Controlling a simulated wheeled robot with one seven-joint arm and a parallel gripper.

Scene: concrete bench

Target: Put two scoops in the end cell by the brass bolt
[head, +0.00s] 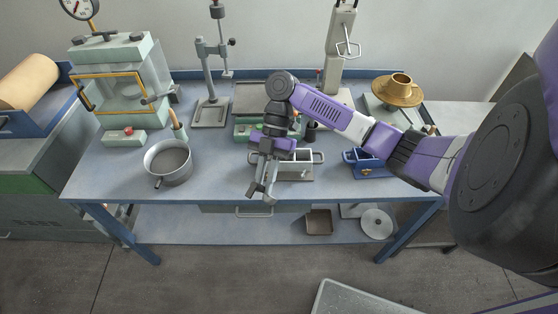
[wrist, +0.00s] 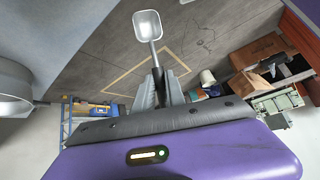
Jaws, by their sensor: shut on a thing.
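My gripper (head: 262,188) hangs over the front part of the bench, just left of a pale grey mould (head: 294,160) with a handle at each end. In the wrist view, my gripper (wrist: 158,85) is shut on the handle of a metal scoop (wrist: 147,25). The scoop's bowl is pale grey, and I cannot make out any material in it. A round metal pan (head: 168,163) stands on the bench to the left of my gripper; its inside looks grey. My gripper partly hides the mould's left end. I cannot make out the cells clearly or a brass bolt.
A blue mould (head: 370,165) stands right of the pale one, partly behind my arm. A pale green press (head: 121,70) stands at the back left, and a stand (head: 210,110) beside it. A brass pan (head: 397,93) sits at the back right. Bench between metal pan and gripper is clear.

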